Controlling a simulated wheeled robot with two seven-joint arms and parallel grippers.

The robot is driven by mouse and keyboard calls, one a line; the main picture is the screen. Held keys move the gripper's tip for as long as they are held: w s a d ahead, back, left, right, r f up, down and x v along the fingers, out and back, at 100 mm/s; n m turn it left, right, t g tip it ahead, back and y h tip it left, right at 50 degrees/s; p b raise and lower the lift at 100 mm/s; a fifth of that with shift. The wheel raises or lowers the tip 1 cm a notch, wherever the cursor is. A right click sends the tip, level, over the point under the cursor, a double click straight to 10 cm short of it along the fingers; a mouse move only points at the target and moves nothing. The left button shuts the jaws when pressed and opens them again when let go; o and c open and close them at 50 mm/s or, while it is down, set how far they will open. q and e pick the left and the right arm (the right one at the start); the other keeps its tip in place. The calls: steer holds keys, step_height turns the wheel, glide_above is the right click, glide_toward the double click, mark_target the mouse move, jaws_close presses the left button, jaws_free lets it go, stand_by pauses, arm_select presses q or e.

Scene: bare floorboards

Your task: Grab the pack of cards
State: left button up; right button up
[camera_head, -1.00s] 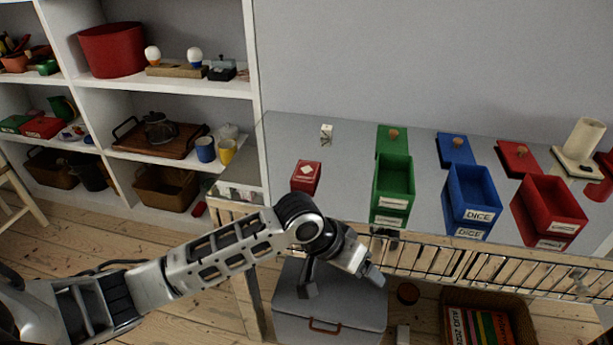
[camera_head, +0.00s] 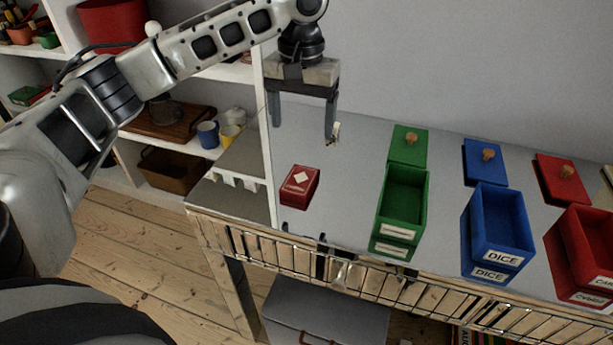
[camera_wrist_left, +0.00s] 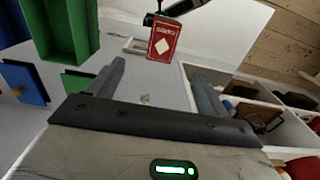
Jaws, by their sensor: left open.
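The pack of cards (camera_head: 300,186) is a small red box with a white diamond on its top. It lies on the grey tabletop, left of the green box, near the front edge. In the left wrist view the pack (camera_wrist_left: 163,42) shows beyond the fingertips, between their lines. My left gripper (camera_head: 303,131) points down above the back of the table, behind the pack and apart from it. Its two fingers are spread and nothing is between them; the left wrist view shows the open fingers (camera_wrist_left: 158,78) too. My right gripper does not show.
A small white die (camera_head: 335,131) is close by the gripper's right finger in the picture. Green (camera_head: 403,190), blue (camera_head: 497,222) and red (camera_head: 583,245) open boxes stand to the right with their lids behind. Shelves (camera_head: 215,150) stand at left. Tabletop around the pack is clear.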

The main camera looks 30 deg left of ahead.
arm_select(q)
glide_above(300, 179)
steer(key=f, duration=0.8)
steer(key=shift+s+d+f+b, duration=0.15)
steer(key=shift+d+f+b, duration=0.15)
steer(key=shift+d+b, duration=0.05)
steer(key=shift+a+f+b, duration=0.15)
steer(key=shift+f, duration=1.15)
steer(key=shift+a+f+b, duration=0.15)
steer(key=shift+f, duration=1.15)
steer(key=c, duration=1.1)
